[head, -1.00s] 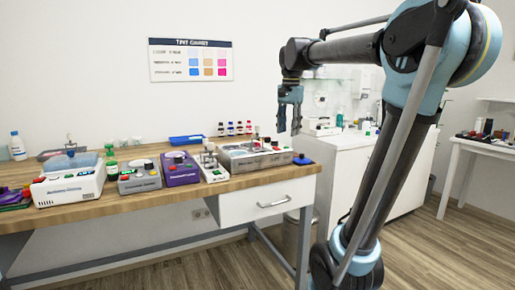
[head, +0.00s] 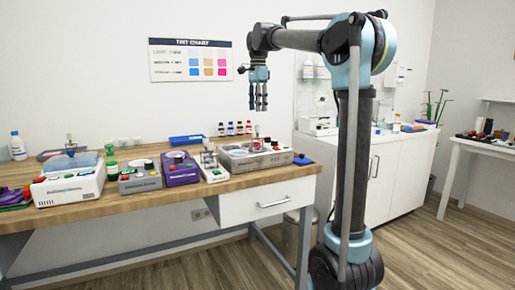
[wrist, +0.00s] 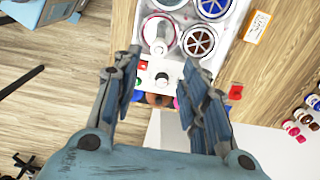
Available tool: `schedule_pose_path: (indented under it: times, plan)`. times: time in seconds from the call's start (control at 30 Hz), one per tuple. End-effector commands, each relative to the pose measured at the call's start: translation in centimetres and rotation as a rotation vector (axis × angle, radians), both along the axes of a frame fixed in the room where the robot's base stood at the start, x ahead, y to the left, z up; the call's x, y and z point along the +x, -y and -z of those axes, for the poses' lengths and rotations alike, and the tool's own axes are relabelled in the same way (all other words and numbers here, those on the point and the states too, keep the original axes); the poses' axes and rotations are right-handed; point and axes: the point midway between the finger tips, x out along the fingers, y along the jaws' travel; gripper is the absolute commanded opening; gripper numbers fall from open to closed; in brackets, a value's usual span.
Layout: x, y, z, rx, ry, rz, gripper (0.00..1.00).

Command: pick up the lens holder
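I cannot tell for sure which thing is the lens holder. A small upright piece with a pale top (head: 257,131) stands on the grey-white device (head: 240,164) at the bench's right end. The device's lower part is partly hidden by the fingers.
A purple device (head: 180,169) and other devices crowd the bench to the left. Several small bottles (head: 235,128) and a blue tray (head: 187,140) stand behind. A dark blue pad (head: 303,160) lies at the right corner. The wooden bench (head: 130,200) is bare along its front edge.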

Motion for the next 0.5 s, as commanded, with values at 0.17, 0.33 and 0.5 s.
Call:
schedule_pose_path:
  times: [0.17,0.33,0.5]
  plan:
    - [0.0,0.0,3.1,0.000,0.000,0.000,0.40]
    - [0.0,0.0,6.0,0.000,0.000,-0.001,0.40]
    - [0.0,0.0,8.3,0.000,0.000,-0.001,0.40]
